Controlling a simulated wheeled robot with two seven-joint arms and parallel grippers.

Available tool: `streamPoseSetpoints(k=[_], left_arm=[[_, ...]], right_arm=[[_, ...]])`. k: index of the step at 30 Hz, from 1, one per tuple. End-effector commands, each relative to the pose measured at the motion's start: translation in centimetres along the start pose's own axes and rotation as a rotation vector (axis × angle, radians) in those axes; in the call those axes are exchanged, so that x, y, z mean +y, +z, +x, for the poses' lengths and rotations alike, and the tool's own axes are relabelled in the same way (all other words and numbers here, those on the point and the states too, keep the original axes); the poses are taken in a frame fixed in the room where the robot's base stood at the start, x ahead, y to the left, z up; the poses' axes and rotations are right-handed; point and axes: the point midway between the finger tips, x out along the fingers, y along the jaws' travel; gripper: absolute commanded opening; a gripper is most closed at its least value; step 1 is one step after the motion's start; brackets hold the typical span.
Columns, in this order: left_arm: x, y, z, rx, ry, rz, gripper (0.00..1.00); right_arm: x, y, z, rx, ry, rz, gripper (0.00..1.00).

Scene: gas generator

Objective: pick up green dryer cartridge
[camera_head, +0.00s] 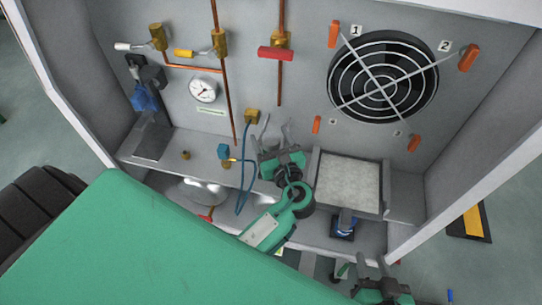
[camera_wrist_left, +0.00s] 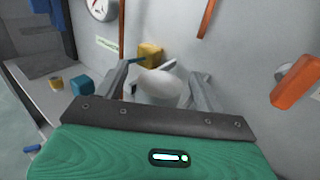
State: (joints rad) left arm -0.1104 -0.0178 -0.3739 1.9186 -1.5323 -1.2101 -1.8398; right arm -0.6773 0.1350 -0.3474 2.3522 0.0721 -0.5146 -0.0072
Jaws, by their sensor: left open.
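My left gripper (camera_head: 276,132) reaches in from the left over the cabinet ledge, its fingers apart and pointing to the back wall. In the left wrist view, a pale rounded thing (camera_wrist_left: 158,86) shows between the open fingers (camera_wrist_left: 160,82). I cannot tell whether it is the dryer cartridge or whether the fingers touch it. In the head view my gripper hides that spot. No clearly green cartridge shows; the green parts near the fingers are my own. My right gripper (camera_head: 372,266) is low at the bottom edge, with its fingers apart and nothing seen between them.
A brass block (camera_head: 252,116) and a blue fitting (camera_head: 224,151) with a blue hose are left of my left gripper. A framed pale panel (camera_head: 348,184) stands to its right. Copper pipes, a gauge (camera_head: 203,90) and a round fan grille (camera_head: 383,77) are on the back wall.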

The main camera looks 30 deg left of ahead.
Motion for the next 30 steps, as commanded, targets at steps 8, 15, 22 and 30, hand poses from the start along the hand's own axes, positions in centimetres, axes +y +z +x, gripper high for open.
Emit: streamPoseSetpoints(k=[8,15,22,30], left_arm=[[0.0,0.0,0.0,0.000,0.000,0.000,0.25],[0.0,0.1,0.0,-0.001,0.000,-0.001,0.00],[0.0,0.2,-0.1,-0.001,0.000,-0.001,0.00],[0.0,2.0,0.0,-0.001,0.000,-0.003,0.00]], right_arm=[[0.0,0.0,0.0,-0.001,0.000,0.000,0.36],[0.0,0.0,0.0,-0.001,0.001,0.000,0.36],[0.0,0.0,-0.1,-0.004,0.001,-0.001,0.36],[0.9,0.0,-0.4,-0.077,0.024,-0.010,0.36]])
